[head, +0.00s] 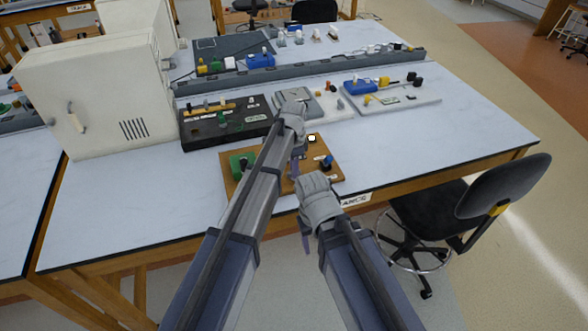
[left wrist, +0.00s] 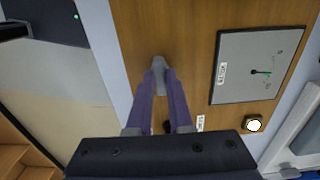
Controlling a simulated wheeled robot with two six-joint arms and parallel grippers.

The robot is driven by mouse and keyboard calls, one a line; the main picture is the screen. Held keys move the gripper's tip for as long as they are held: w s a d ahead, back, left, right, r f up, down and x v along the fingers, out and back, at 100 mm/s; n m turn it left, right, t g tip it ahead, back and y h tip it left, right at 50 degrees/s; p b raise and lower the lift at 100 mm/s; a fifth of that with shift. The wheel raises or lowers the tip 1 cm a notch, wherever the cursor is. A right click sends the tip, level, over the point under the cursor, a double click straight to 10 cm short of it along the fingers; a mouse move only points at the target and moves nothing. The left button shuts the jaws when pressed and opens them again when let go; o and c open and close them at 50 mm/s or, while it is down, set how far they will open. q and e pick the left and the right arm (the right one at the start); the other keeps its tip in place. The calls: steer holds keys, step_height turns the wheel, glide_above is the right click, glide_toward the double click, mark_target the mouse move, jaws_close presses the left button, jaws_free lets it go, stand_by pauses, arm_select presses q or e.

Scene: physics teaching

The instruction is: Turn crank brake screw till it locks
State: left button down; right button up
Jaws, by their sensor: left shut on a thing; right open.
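A brown wooden board (head: 230,183) lies at the table's front edge, partly hidden by my arms. It also shows in the left wrist view (left wrist: 180,30). My left gripper (head: 295,166) is over the board, its fingers pointing down. In the left wrist view the fingertips (left wrist: 158,88) are shut on a small grey part (left wrist: 158,66), which I take for the brake screw. Its lower end is hidden by the fingers. I cannot make out the crank. My right gripper (head: 306,238) is open and empty, in front of the table edge.
The board carries a green block (head: 240,163), a blue part (head: 327,161), a dial panel (left wrist: 258,66) with a needle and a pale round knob (left wrist: 254,123). A black apparatus (head: 226,125) stands behind. The table's right side is clear; a chair (head: 470,200) stands right.

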stand_by(0.3)
arm_select(q)
steer(key=c, duration=0.8)
jaws_free()
steer(key=shift+r, duration=0.1)
step_height(320, 180, up, 8)
steer(key=p, duration=0.8)
steer(key=shift+f, duration=0.2)
